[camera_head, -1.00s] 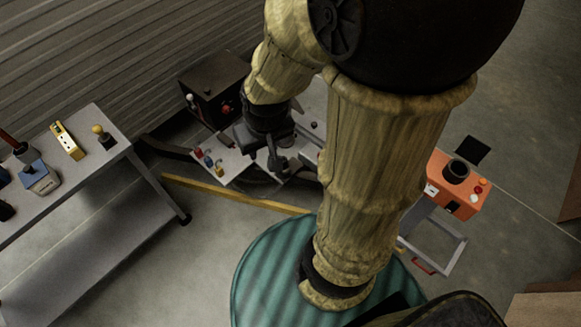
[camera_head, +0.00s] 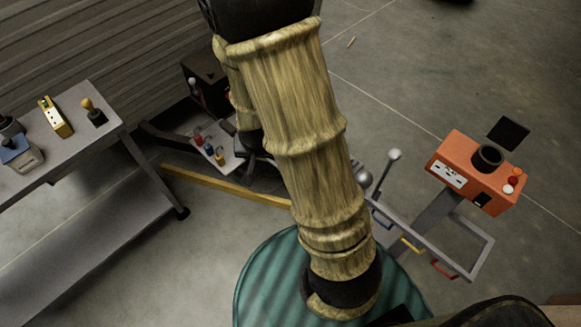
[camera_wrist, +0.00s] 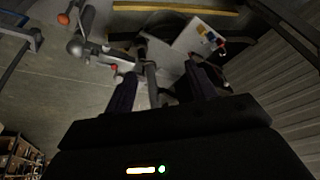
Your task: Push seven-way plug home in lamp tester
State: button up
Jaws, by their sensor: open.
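An orange box (camera_head: 452,156) on a stand at the right of the head view looks like the lamp tester. It has white outlets on its front and orange, red and white round parts at its right end. A short black cylinder (camera_head: 487,157) stands on its top; I cannot tell whether it is the socket or the seven-way plug. My gripper is mostly hidden behind my arm in the head view. In the wrist view my gripper (camera_wrist: 160,82) is open, its two dark fingers apart over a grey metal frame. Nothing is clearly between them.
A grey bench (camera_head: 75,140) at left holds a yellow box (camera_head: 55,117) and a yellow-knobbed lever (camera_head: 93,112). A light plate (camera_head: 215,160) carries red, blue and yellow parts. A ball-topped lever (camera_head: 385,170) rises between my arm and the orange box. Open floor lies behind the box.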

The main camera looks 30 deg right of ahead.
jog(key=w+d+f+t+h+b, duration=0.2)
jog(key=f+t+h+b, duration=0.1)
jog(key=f+b, duration=0.6)
jog(key=w+d+f+m+t+h+b, duration=0.1)
jog(key=w+d+f+t+h+b, duration=0.1)
jog(key=f+b, duration=0.8)
jog(key=w+d+f+m+t+h+b, duration=0.1)
jog(key=d+f+t+h+b, duration=0.3)
jog(key=f+b, duration=0.5)
notch_tip(320, 180, down, 5)
jog(key=shift+w+r+t+h, duration=0.2)
jog(key=shift+w+t+h, duration=0.15)
jog(key=shift+t, duration=0.35)
jog(key=b+x, duration=0.3)
jog(key=x, duration=0.9)
jog(key=shift+w+d+f, duration=0.1)
